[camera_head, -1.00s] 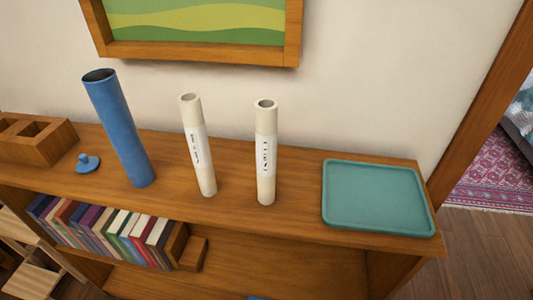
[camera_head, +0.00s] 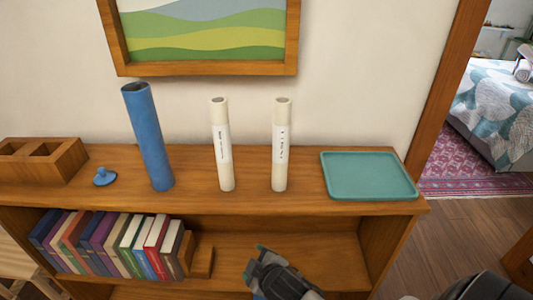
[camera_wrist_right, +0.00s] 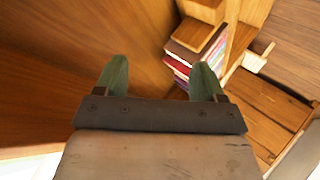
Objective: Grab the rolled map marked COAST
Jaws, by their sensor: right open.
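Two cream rolled maps stand upright on the shelf top, the left one (camera_head: 222,145) and the right one (camera_head: 281,145). Each has a white label with dark vertical lettering, too small to read, so I cannot tell which is marked COAST. My right gripper (camera_head: 254,262) is in front of the lower shelf, below and apart from both maps. In the right wrist view its two green fingers (camera_wrist_right: 160,78) are spread with nothing between them. My left gripper is not in view.
A blue tube (camera_head: 149,140) stands left of the maps, beside a small blue lid (camera_head: 104,177) and a wooden divided box (camera_head: 42,163). A teal tray (camera_head: 368,176) lies to the right. Several books (camera_head: 110,243) fill the lower shelf's left. A framed picture (camera_head: 205,69) hangs behind.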

